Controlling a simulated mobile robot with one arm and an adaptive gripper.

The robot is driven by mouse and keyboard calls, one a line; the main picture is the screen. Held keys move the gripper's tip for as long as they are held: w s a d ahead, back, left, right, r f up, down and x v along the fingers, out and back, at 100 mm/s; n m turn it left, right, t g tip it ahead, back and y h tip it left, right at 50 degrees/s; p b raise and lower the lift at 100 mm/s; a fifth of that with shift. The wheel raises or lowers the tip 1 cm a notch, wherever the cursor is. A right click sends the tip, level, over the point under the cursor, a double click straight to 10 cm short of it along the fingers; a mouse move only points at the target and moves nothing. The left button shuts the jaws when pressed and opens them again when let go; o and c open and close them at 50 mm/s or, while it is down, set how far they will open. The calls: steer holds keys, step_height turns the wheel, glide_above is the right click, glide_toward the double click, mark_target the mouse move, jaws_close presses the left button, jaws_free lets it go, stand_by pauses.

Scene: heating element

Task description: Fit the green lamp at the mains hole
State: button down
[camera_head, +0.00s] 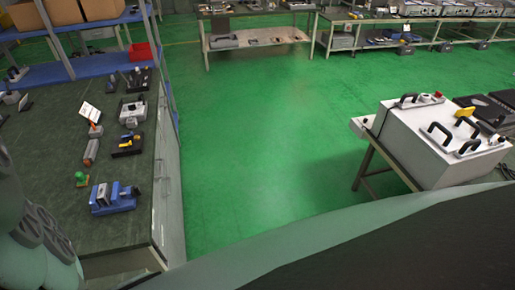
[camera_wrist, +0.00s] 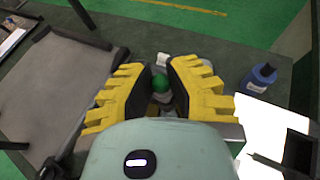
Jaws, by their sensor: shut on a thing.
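My gripper (camera_wrist: 160,90) shows in the wrist view with its two yellow ribbed fingers closed in around the green lamp (camera_wrist: 160,83). The lamp's round green top shows between the fingertips; its lower part is mostly hidden by the fingers and the gripper body. The gripper's fingers are not visible in the head view. In the head view, a white box (camera_head: 428,145) with black handles stands on a table at the right. A small red part and a yellow part sit on its top. I cannot make out the mains hole in either view.
In the wrist view, a blue bottle (camera_wrist: 261,77) stands to the right of the fingers, and a grey flat panel (camera_wrist: 55,85) lies left. In the head view, a workbench (camera_head: 60,225) with several tools and a small green object (camera_head: 81,178) is left. Green floor between is clear.

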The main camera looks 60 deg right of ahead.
steer(key=shift+w+f+b, duration=0.1)
steer(key=shift+f+b, duration=0.75)
steer(key=shift+f, duration=0.1)
steer(key=c, duration=0.9)
jaws_free()
steer(key=shift+c, duration=0.2)
steer(key=shift+d+r, duration=0.1)
steer(key=shift+d+r, duration=0.2)
steer(key=shift+d, duration=0.1)
steer(key=shift+v, duration=0.95)
steer(key=v, duration=0.9)
steer(key=shift+d, duration=0.2)
